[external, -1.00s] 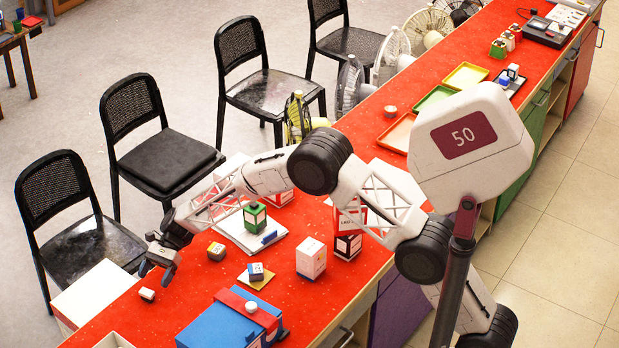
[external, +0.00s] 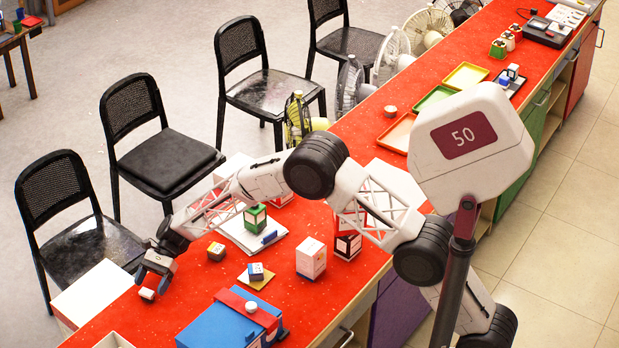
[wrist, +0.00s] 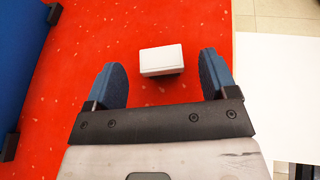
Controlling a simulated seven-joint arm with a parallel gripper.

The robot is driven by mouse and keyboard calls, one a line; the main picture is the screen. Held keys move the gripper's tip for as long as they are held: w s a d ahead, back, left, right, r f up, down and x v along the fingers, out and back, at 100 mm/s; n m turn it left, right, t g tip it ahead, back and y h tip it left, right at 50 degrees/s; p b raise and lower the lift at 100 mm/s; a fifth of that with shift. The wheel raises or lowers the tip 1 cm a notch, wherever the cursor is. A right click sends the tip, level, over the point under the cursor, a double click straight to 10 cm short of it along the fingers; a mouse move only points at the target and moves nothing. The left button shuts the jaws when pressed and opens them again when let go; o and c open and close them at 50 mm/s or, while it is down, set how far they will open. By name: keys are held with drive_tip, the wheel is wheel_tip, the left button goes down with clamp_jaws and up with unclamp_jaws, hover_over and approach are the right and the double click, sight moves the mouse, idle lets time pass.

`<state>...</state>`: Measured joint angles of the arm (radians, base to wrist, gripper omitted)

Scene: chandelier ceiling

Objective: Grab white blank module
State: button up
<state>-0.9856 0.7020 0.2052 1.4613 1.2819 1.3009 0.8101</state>
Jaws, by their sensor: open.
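The white blank module (wrist: 161,60) is a small white block lying on the red counter. In the wrist view it sits just beyond and between my fingertips, not touching either one. In the external view the module (external: 147,294) is at the near left end of the counter, partly covered by my gripper (external: 153,285). My gripper (wrist: 165,75) is open and empty, with its two blue fingers on either side of the line to the module. Its exact height above the counter is hard to tell.
A blue box (external: 222,328) with a red strap stands to the right of the module. A white box (external: 95,292) is at the counter's left edge. Red counter around the module is clear.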

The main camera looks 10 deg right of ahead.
sight(146, 292)
drive_tip(key=shift+x, duration=2.6)
drive_tip(key=shift+f, duration=0.1)
drive_tip(key=c, duration=1)
drive_tip(key=shift+r, duration=1.55)
drive_tip(key=shift+d+r, duration=0.15)
drive_tip(key=shift+r, duration=0.15)
drive_tip(key=s+d, duration=0.2)
drive_tip(key=d, duration=0.2)
drive_tip(key=s+d, duration=0.2)
drive_tip(key=d, duration=0.3)
drive_tip(key=s+d+r, duration=0.1)
drive_tip(key=s+d, duration=0.1)
drive_tip(key=d, duration=0.3)
drive_tip(key=shift+d+r, duration=0.15)
drive_tip(key=shift+d, duration=0.1)
